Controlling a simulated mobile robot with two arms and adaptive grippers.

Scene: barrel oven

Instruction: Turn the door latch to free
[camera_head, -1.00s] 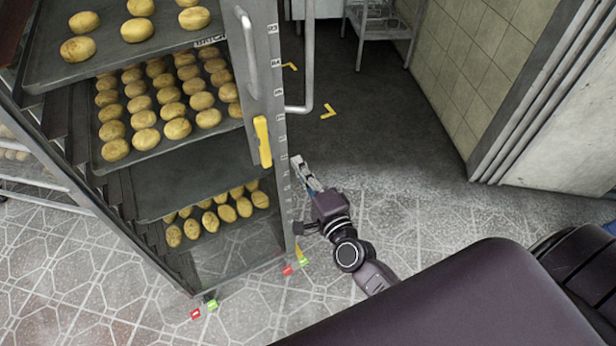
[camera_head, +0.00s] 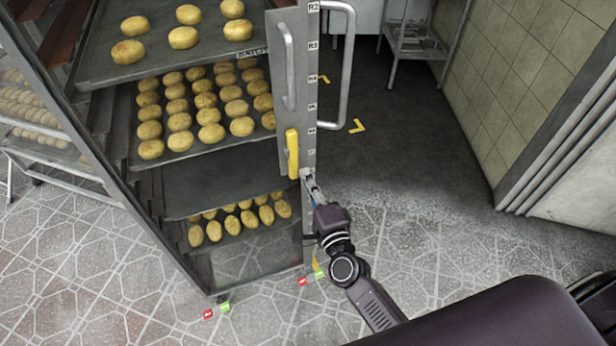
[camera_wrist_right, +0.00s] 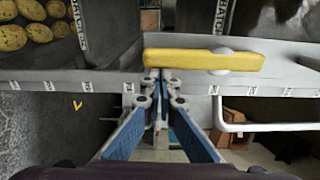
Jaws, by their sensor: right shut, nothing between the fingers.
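The door latch is a yellow bar (camera_head: 292,154) on the grey edge of the oven door, standing nearly upright. In the right wrist view the yellow bar (camera_wrist_right: 190,60) lies across the picture, with a silver pivot on it right of the middle. My right gripper (camera_head: 306,174) is shut and empty, its tips close to the bar's lower end. In the right wrist view the closed tips (camera_wrist_right: 158,76) meet the bar's near edge close to its left end. I cannot tell if they touch. My left gripper is not in view.
A rack with trays of round buns (camera_head: 205,115) stands left of the latch. A grey bar handle (camera_head: 288,75) is above the latch, and a loop handle (camera_head: 349,70) is to its right. Patterned floor (camera_head: 450,240) is open at the right. A tiled wall (camera_head: 520,90) stands farther right.

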